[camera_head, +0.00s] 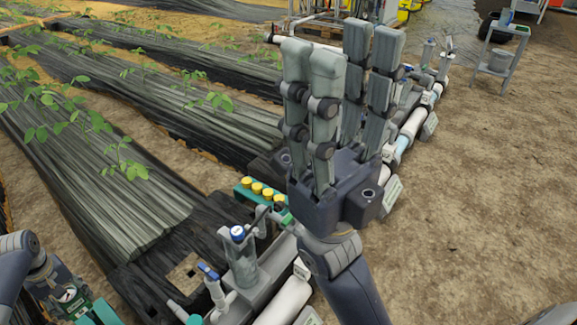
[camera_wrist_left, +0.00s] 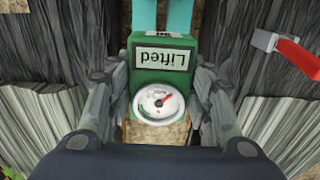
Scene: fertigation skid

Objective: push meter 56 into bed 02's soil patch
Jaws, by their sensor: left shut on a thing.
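The meter (camera_wrist_left: 145,78) is a green block with a round white dial and a label reading "Lifted", upside down in the left wrist view. Two cyan parts run from its far end. In the head view the meter (camera_head: 72,300) is at the bottom left. My left gripper (camera_wrist_left: 152,112) is shut on it, one finger along each side. A small square soil patch (camera_head: 186,274) shows in the dark film at the near bed end, right of the meter and apart from it. No bed number is readable. My right gripper (camera_head: 341,62) is open and empty, fingers up.
A pipe skid with a blue-capped filter (camera_head: 240,262), a blue-handled valve (camera_head: 208,272) and yellow-capped bottles (camera_head: 262,190) stands right of the patch. A red-handled valve (camera_wrist_left: 295,55) shows in the wrist view. Film-covered plant beds (camera_head: 90,140) stretch left; bare ground (camera_head: 480,210) is right.

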